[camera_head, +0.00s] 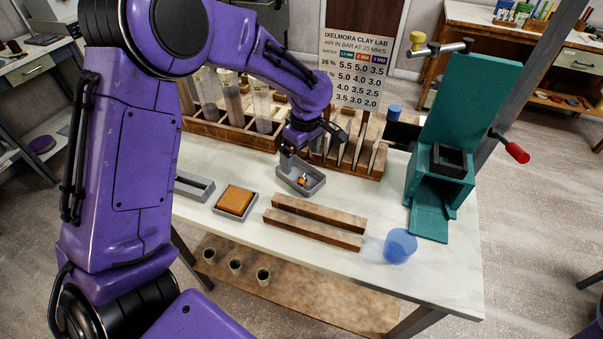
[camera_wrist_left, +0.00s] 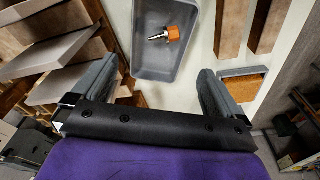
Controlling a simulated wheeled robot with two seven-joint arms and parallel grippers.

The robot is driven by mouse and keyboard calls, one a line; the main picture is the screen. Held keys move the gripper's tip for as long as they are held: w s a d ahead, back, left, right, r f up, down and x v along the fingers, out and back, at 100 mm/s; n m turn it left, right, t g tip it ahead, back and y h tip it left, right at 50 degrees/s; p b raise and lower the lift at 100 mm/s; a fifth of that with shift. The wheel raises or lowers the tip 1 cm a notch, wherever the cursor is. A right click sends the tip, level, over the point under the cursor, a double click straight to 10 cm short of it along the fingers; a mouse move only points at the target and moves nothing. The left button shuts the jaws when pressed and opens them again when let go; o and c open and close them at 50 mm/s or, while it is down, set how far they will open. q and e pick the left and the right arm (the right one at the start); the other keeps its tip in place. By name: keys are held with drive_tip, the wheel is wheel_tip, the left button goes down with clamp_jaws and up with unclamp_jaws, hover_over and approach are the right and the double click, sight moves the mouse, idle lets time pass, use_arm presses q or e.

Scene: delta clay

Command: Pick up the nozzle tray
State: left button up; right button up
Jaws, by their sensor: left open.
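The nozzle tray (camera_head: 301,190) is a small grey open tray on the white table, in front of the wooden racks. A nozzle (camera_head: 304,180) with an orange collar and a metal tip lies in it. In the left wrist view the tray (camera_wrist_left: 153,62) is at the top centre with the nozzle (camera_wrist_left: 176,34) inside. My left gripper (camera_head: 293,150) is above the tray's back left end, pointing down. In the wrist view its two fingers (camera_wrist_left: 157,75) are spread apart, one on each side of the tray's near end, with nothing between them. My right gripper is not in view.
A grey tray with an orange sponge (camera_head: 235,201) and two wooden bars (camera_head: 315,222) lie in front. A slab rack (camera_head: 345,155) and a tube rack (camera_head: 230,132) stand behind. A teal press (camera_head: 440,150) and a blue cup (camera_head: 400,246) are at right.

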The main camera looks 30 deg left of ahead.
sight(301, 170)
use_arm(q)
drive_tip(key=shift+s+f, duration=0.1)
drive_tip(key=shift+f, duration=0.4)
drive_tip(key=f, duration=0.1)
drive_tip(key=f+p, duration=0.1)
drive_tip(key=f, duration=0.2)
drive_tip(key=shift+w+f+p, duration=0.3)
drive_tip(key=shift+w+f, duration=0.05)
drive_tip(key=shift+w, duration=0.05)
drive_tip(key=shift+s+a+f, duration=0.1)
drive_tip(key=shift+f, duration=0.25)
drive_tip(key=shift+s, duration=0.1)
drive_tip(key=shift+r, duration=0.1)
drive_tip(key=shift+c, duration=1.2)
drive_tip(key=c, duration=0.6)
